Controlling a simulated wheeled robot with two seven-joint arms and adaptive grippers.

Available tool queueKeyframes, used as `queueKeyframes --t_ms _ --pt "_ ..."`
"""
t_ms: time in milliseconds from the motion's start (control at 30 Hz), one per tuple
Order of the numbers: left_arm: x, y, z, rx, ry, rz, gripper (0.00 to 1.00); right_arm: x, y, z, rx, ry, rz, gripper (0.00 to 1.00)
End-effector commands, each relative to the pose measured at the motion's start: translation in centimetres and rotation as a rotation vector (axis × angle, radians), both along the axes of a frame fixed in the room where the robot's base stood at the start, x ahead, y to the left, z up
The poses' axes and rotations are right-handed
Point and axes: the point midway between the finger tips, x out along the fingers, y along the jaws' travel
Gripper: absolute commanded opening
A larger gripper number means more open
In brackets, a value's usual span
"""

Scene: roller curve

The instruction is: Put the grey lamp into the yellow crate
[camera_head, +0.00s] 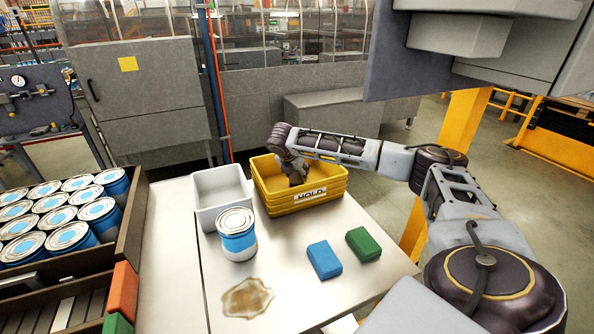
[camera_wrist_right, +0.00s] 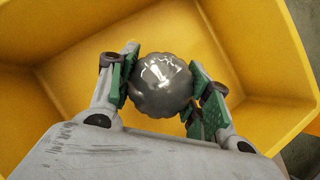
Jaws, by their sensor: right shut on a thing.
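In the right wrist view, my right gripper (camera_wrist_right: 168,100) is shut on the grey lamp (camera_wrist_right: 161,86), a shiny rounded piece with a scalloped edge. The inside of the yellow crate (camera_wrist_right: 60,106) surrounds it on the sides that show. I cannot tell whether the lamp touches the crate floor. In the head view the lamp is hidden by the gripper. My left gripper is in neither view.
A light grey bin (camera_head: 221,212) stands left of the crate. A blue-white can (camera_head: 237,240) stands in front of them. A blue block (camera_head: 324,260) and a green block (camera_head: 363,244) lie on the table near a brown stain (camera_head: 247,298). A tray of cans (camera_head: 128,235) is at left.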

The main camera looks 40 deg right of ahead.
Motion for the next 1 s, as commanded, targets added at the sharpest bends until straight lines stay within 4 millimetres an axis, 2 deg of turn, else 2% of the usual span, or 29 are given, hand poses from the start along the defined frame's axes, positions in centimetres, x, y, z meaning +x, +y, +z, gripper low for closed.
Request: queueKeyframes --t_ms 200,233,433,1000 --pt "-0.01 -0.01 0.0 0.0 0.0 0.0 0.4 0.02 0.0 0.04 0.0 -0.002 0.0 0.22" --pt "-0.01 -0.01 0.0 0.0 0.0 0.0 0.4 0.02 0.0 0.04 0.0 -0.002 0.0 0.5" --pt "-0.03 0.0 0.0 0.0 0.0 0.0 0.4 0.02 0.0 0.04 0.0 -0.002 0.0 0.74" --pt "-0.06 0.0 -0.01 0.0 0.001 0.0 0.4 0.01 0.0 0.14 0.0 0.0 -0.001 0.74"
